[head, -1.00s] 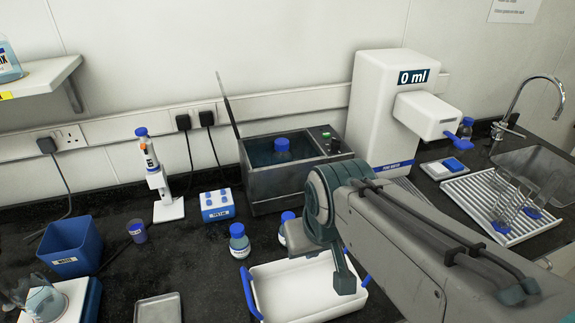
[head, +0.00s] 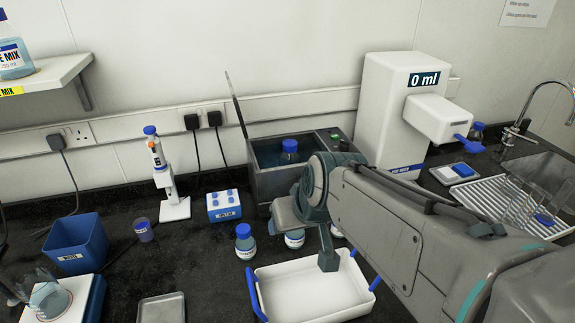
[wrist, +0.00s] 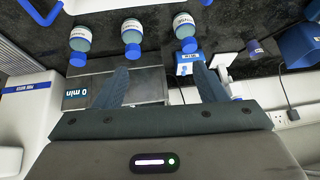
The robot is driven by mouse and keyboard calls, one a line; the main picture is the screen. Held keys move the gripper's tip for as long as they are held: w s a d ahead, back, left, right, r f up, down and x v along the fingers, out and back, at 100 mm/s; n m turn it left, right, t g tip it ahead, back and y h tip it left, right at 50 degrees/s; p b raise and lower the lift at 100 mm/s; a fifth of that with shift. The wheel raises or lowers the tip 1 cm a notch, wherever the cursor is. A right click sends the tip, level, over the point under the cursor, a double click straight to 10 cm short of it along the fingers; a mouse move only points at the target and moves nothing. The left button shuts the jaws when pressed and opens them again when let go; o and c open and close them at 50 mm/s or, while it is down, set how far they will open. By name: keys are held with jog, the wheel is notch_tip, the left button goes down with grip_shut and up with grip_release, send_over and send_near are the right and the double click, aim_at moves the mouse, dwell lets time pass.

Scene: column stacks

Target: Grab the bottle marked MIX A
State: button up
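Three capped bottles stand in a row on the black counter in the wrist view, which looks upside down: one at the left (wrist: 78,40), one in the middle (wrist: 131,35) and one at the right (wrist: 185,31). They have blue caps, white labels and bluish contents; I cannot read MIX A on any. In the head view one stands clear (head: 245,241), another beside my arm (head: 295,239), and the third is mostly hidden behind the arm. My gripper (wrist: 162,72) is open and empty, its fingers apart and not touching a bottle.
A white tray (head: 262,272) with blue handles lies in front of the bottles. Behind them are a water bath (head: 270,184) holding a bottle (head: 289,149), and a small blue-and-white box (head: 224,206). A white dispenser (head: 385,110) stands at right.

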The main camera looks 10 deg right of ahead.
jog(key=w+t+b, duration=0.3)
jog(key=w+t, duration=0.2)
jog(key=w, duration=0.9)
jog(key=m+t+h+b, duration=0.2)
jog(key=m+h+b, duration=0.1)
jog(key=h, duration=0.1)
send_near(290, 144)
jog(key=b+x, duration=0.1)
jog(key=x, duration=0.3)
jog(key=shift+d, duration=0.2)
jog(key=shift+a+x, duration=0.2)
jog(key=shift+x, duration=2.35)
jog(key=shift+f, duration=0.1)
grip_shut()
